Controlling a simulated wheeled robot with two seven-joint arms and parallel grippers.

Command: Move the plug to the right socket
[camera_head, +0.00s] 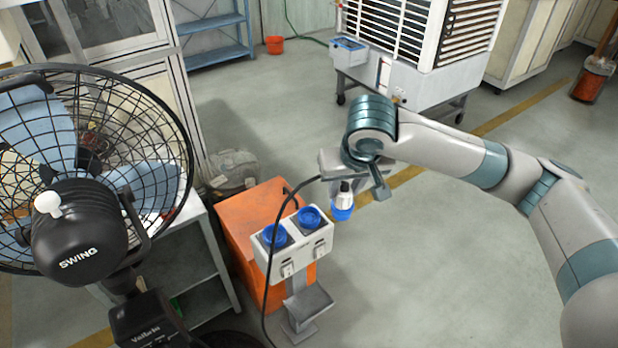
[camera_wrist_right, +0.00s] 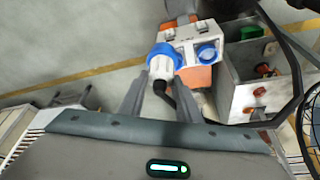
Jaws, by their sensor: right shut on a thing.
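The plug (camera_head: 343,202) has a white body and a blue collar that points down. My right gripper (camera_head: 353,180) is shut on it and holds it in the air, to the right of the socket box in the head view. In the right wrist view the plug (camera_wrist_right: 163,64) sits between the two fingers (camera_wrist_right: 160,97). The pale grey socket box (camera_head: 300,246) carries a blue left socket (camera_head: 274,236) and a blue right socket (camera_head: 309,217). The plug is apart from both in the head view. In the wrist view it overlaps part of the box (camera_wrist_right: 184,36). My left gripper is out of view.
A black cable (camera_head: 268,285) arcs in front of the socket box. An orange cabinet (camera_head: 247,205) stands behind it. A large black fan (camera_head: 85,190) fills the left side. A white slatted unit (camera_head: 415,35) stands at the back. The floor right of the box is clear.

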